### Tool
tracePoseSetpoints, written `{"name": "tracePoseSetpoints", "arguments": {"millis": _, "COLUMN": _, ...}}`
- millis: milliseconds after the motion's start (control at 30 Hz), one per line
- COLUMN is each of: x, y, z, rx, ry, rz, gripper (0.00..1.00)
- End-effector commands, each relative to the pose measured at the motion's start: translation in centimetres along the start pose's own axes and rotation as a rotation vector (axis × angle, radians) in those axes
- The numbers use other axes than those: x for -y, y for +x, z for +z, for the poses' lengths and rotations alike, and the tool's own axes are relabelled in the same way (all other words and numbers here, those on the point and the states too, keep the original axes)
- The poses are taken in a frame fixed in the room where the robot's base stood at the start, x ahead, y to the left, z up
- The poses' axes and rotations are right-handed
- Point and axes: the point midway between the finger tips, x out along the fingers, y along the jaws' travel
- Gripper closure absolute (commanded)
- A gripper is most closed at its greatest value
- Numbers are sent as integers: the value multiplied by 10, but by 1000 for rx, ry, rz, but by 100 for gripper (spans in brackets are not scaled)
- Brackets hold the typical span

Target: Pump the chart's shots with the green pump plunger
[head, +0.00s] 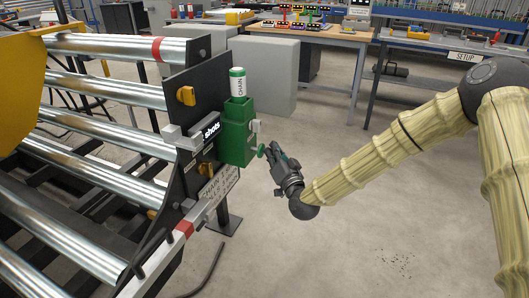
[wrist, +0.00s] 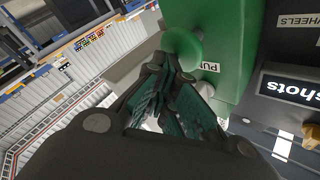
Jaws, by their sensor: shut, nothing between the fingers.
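The green pump (head: 238,135) is fixed to the dark end plate of the roller machine, with a white and green CHAIN bottle (head: 237,82) upright on top. Its round green plunger (head: 261,150) sticks out to the right; in the wrist view the plunger (wrist: 183,44) is a green disc beside the pump body. My gripper (head: 270,152) is shut and empty, its fingertips close in front of the plunger; I cannot tell whether they touch it. A black "shots" display (head: 211,131) sits left of the pump. A white sign (head: 219,187) below it has small lettering, partly unreadable.
Steel rollers (head: 110,92) and orange knobs (head: 186,96) lie left of the pump. Grey boxes (head: 268,70) and a workbench (head: 300,32) stand behind. Floor on the right is clear.

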Motion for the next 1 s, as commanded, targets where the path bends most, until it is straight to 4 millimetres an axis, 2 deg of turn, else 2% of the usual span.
{"name": "tracePoseSetpoints", "arguments": {"millis": 1000, "x": 5, "y": 7, "z": 5, "rx": 1, "ry": 0, "rz": -2, "gripper": 100}}
